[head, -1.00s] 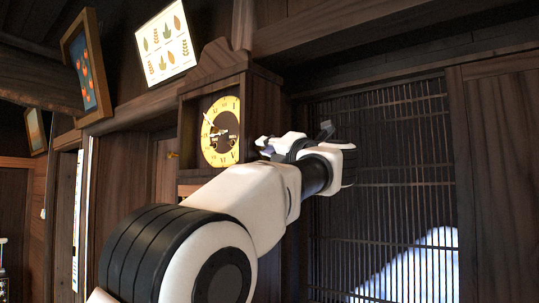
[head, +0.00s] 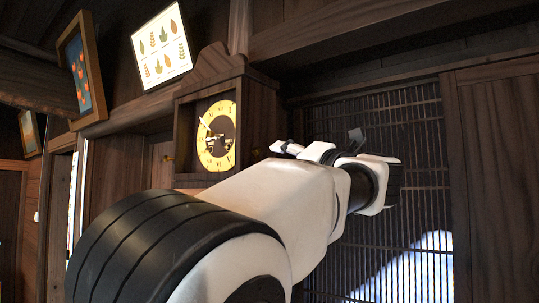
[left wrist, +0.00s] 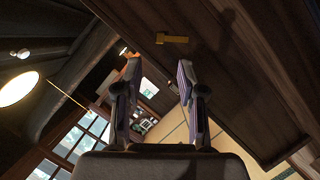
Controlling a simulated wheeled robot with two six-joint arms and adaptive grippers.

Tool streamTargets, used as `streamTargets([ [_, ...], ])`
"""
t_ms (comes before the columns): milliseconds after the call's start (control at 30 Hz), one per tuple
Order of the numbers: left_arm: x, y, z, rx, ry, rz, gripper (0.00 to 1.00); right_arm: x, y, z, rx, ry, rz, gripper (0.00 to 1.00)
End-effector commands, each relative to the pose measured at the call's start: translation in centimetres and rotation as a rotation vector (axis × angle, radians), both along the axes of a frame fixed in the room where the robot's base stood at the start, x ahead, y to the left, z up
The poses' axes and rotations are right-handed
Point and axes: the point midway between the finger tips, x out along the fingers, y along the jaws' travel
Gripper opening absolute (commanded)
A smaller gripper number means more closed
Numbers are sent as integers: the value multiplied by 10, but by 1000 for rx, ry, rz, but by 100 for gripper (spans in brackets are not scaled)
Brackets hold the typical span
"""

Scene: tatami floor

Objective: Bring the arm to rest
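My left arm (head: 297,198) comes in large from the bottom left of the head view and reaches up and away to the right. Its gripper (head: 318,148) is at the far end, raised in front of the dark wall, partly hidden by the wrist. In the left wrist view the left gripper (left wrist: 158,75) has its two fingers apart with nothing held between them. My right gripper shows in neither view.
A wooden wall clock (head: 215,140) with a yellow dial hangs left of the gripper. A dark lattice screen (head: 408,210) stands behind the wrist. Framed pictures (head: 162,48) hang upper left. The wrist view shows a lamp (left wrist: 18,88) and tatami floor (left wrist: 178,146).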

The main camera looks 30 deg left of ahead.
Motion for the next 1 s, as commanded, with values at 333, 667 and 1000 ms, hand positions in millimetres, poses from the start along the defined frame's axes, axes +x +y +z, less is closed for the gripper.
streamTargets([
  [333, -12, -29, -9, -2, 0, 0, 40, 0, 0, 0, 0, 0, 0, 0],
  [667, -12, -29, -9, -2, 0, 0, 40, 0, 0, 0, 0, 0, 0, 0],
  [1000, 74, -2, -154, -37, 255, 24, 40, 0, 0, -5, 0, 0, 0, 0],
])
